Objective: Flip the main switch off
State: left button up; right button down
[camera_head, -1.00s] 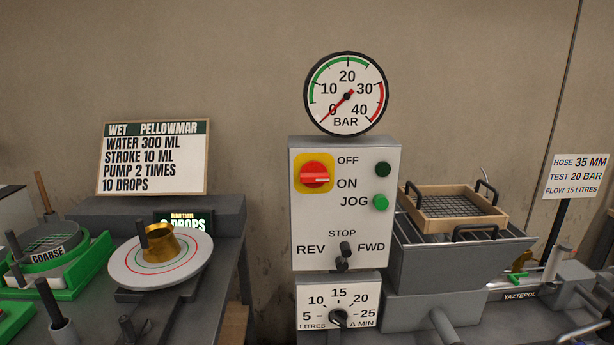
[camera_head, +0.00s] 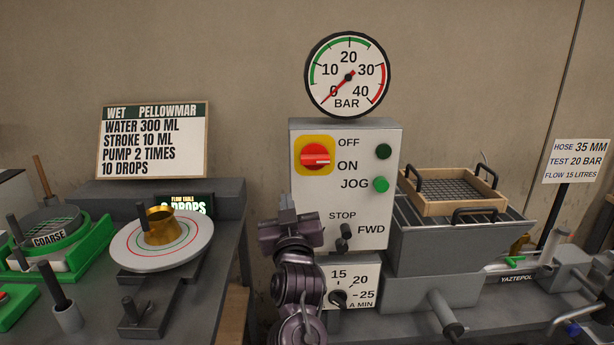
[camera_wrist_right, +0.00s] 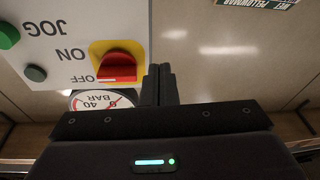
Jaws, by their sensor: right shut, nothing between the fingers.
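The main switch (camera_head: 315,156) is a red rotary knob on a yellow plate, at the upper left of the white control box (camera_head: 370,215). Its white mark lies level, towards the ON label. In the right wrist view, the red knob (camera_wrist_right: 115,66) shows upside down, just left of the fingers. My right gripper (camera_head: 288,204) is shut and empty, in front of the box's lower left edge and below the switch. Its closed fingers (camera_wrist_right: 159,84) appear beside the yellow plate, apart from the knob as far as I can tell. My left gripper is out of view.
A pressure gauge (camera_head: 347,75) reads near 0 above the box. A dark green lamp (camera_head: 384,151), a green JOG button (camera_head: 381,184) and a REV/FWD lever (camera_head: 345,236) share the box. The flow table (camera_head: 161,246) stands left, the hopper (camera_head: 440,240) right.

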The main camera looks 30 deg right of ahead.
jog(key=s+d+r+m+h, duration=0.2)
jog(key=s+r, duration=0.3)
jog(key=r, duration=0.3)
jog(key=shift+s+r+m, duration=0.15)
jog(key=shift+r+m, duration=0.05)
jog(key=shift+m, duration=0.1)
notch_tip(320, 180, up, 4)
jog(key=p, duration=0.3)
send_over(315, 159)
jog(key=a, duration=0.2)
jog(key=shift+s+a+f, duration=0.15)
jog(key=shift+s+f, duration=0.05)
jog(key=shift+s, duration=0.05)
jog(key=f, duration=0.2)
jog(key=shift+w+f+t+p, duration=0.2)
jog(key=shift+f+t+p, duration=0.1)
jog(key=shift+f+p, duration=0.05)
jog(key=shift+f, duration=0.85)
